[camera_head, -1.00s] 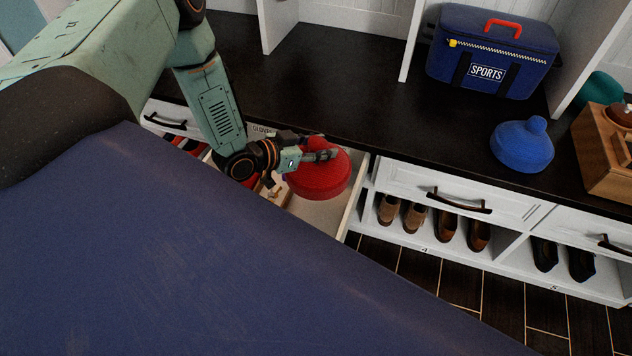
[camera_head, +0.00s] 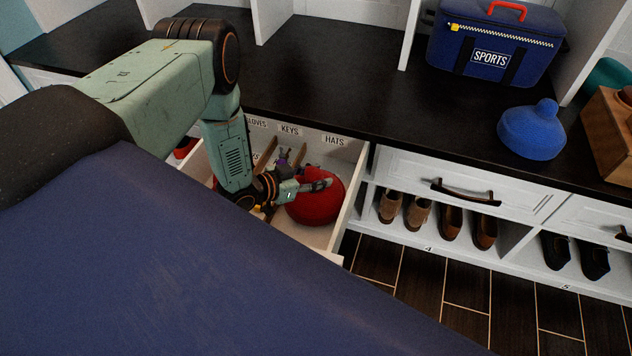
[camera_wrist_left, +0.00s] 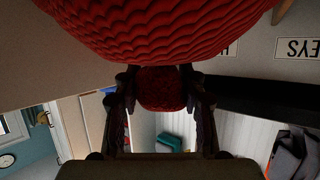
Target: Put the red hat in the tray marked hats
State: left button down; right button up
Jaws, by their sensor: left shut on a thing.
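The red knitted hat (camera_head: 314,208) is in the open drawer, in the right-hand section below the label HATS (camera_head: 334,141). My left gripper (camera_head: 318,184) is shut on its top part. In the left wrist view the hat's bobble (camera_wrist_left: 161,88) sits between the two fingers and its body fills the top. Whether the hat touches the drawer floor is hard to tell. The drawer (camera_head: 350,200) also has sections labelled KEYS (camera_head: 290,131) and GLOVES, partly hidden by my arm. My right gripper is not in view.
A black bench top (camera_head: 400,120) runs above the drawers. On it are a blue hat (camera_head: 531,131), a blue SPORTS bag (camera_head: 490,50) and a wooden box (camera_head: 607,135). Several shoes (camera_head: 452,225) stand on the shelf below, right of the open drawer. My blue body covers the front left.

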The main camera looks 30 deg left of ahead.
aim_at(306, 180)
pick_arm(q)
jog(key=shift+f, duration=0.55)
jog(key=shift+r, duration=0.1)
jog(key=c, duration=0.8)
grip_release()
jog(key=shift+o, duration=0.2)
jog(key=p+v, duration=0.3)
jog(key=v, duration=0.3)
jog(key=shift+a+r, duration=0.1)
jog(key=shift+r, duration=0.05)
jog(key=shift+s+a+r+p, duration=0.1)
jog(key=shift+s+p, duration=0.1)
jog(key=shift+s, duration=0.15)
jog(key=shift+s+a+r+p, duration=0.1)
jog(key=shift+s+a+p, duration=0.1)
jog(key=shift+s, duration=0.1)
